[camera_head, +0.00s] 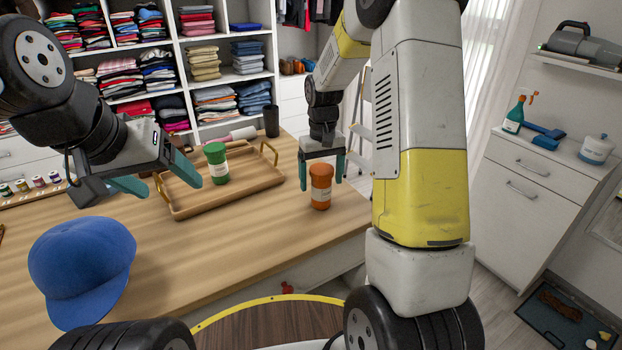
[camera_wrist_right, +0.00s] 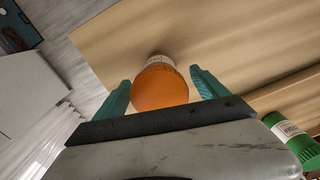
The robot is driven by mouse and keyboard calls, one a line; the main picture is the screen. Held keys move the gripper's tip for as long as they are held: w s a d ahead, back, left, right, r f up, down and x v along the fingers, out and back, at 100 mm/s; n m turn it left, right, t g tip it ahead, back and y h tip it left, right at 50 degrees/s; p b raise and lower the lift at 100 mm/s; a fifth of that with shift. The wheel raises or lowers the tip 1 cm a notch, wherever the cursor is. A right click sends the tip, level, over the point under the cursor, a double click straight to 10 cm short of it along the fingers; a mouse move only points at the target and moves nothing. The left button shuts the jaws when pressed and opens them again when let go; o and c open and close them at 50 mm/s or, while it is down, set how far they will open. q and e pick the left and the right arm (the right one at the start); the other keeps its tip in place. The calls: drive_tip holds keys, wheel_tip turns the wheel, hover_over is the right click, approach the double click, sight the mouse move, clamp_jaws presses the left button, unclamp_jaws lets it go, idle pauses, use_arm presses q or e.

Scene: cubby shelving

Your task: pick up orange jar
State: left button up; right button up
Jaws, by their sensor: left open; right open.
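The orange jar (camera_head: 320,186) stands upright on the wooden table near its right edge, with a white label on its side. My right gripper (camera_head: 322,172) is open above it, its teal fingers on either side of the jar's upper part. In the right wrist view the orange lid (camera_wrist_right: 160,88) lies between the two open fingers (camera_wrist_right: 160,90), with visible gaps on both sides. My left gripper (camera_head: 168,182) is open and empty over the table at the left, near the tray.
A wooden tray (camera_head: 236,196) with handles holds a green jar (camera_head: 216,163), which also shows in the right wrist view (camera_wrist_right: 293,138). A blue cap (camera_head: 80,268) lies at the front left. A dark cup (camera_head: 271,121) stands at the back. The table between cap and orange jar is clear.

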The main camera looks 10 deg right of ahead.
drive_tip(key=shift+f, duration=0.2)
drive_tip(key=c, duration=1.4)
drive_tip(key=shift+c, duration=0.5)
drive_tip(key=shift+r, duration=0.15)
